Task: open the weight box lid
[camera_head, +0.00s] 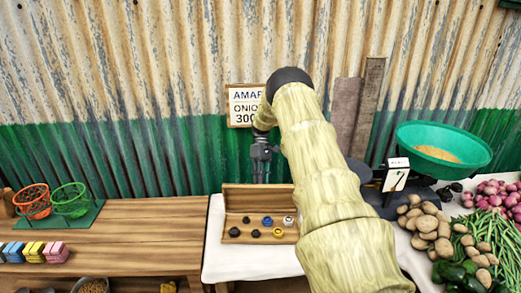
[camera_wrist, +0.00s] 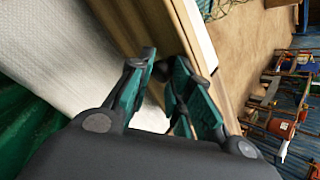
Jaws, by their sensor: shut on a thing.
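The wooden weight box (camera_head: 238,238) sits on the white cloth in the head view, with several dark, blue, white and yellow weights showing inside. Its lid (camera_head: 240,198) stands raised at the back, so the inside is open to view. My gripper (camera_head: 261,177) points down at the lid's top edge. In the wrist view, my gripper (camera_wrist: 166,62) has its teal fingers on either side of a wooden edge (camera_wrist: 128,22), which looks like the lid. The exact contact is partly hidden by the fingers.
A wooden counter (camera_head: 140,220) with coloured blocks (camera_head: 33,252) and baskets (camera_head: 70,200) is at left. At right are a scale with a green bowl (camera_head: 440,145), potatoes (camera_head: 430,225), onions (camera_head: 490,190) and green vegetables. A sign (camera_head: 244,105) and corrugated wall stand behind.

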